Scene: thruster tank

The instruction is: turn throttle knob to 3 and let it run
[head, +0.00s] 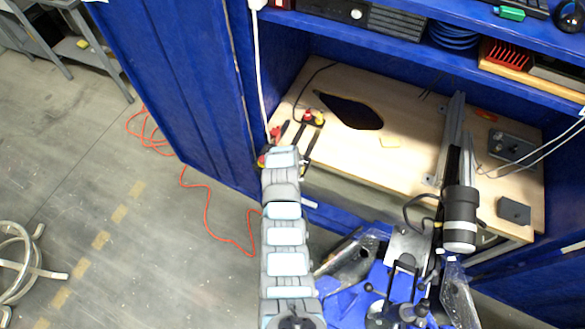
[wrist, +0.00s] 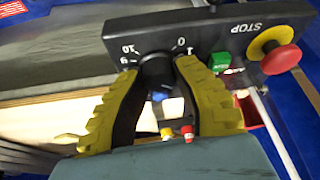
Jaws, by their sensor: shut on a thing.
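In the wrist view, a black control box (wrist: 205,32) lies tilted across the top. Its black round throttle knob (wrist: 157,68) has the white marks 0 and 1 on its right and 10 and 9 on its left. The mark 3 and the knob's pointer cannot be made out. My gripper (wrist: 157,66) has its yellow fingers on either side of the knob and is shut on it. A green button (wrist: 220,61) and a red stop button (wrist: 281,58) on a yellow collar are to the right. In the head view, my arm covers most of the box.
In the head view, the wooden bench (head: 365,155) sits inside a blue cabinet (head: 180,70). A black cylinder (head: 460,215) hangs by a metal rail at right, above clear and blue items. An orange cable (head: 208,215) lies on the floor. The bench middle is mostly free.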

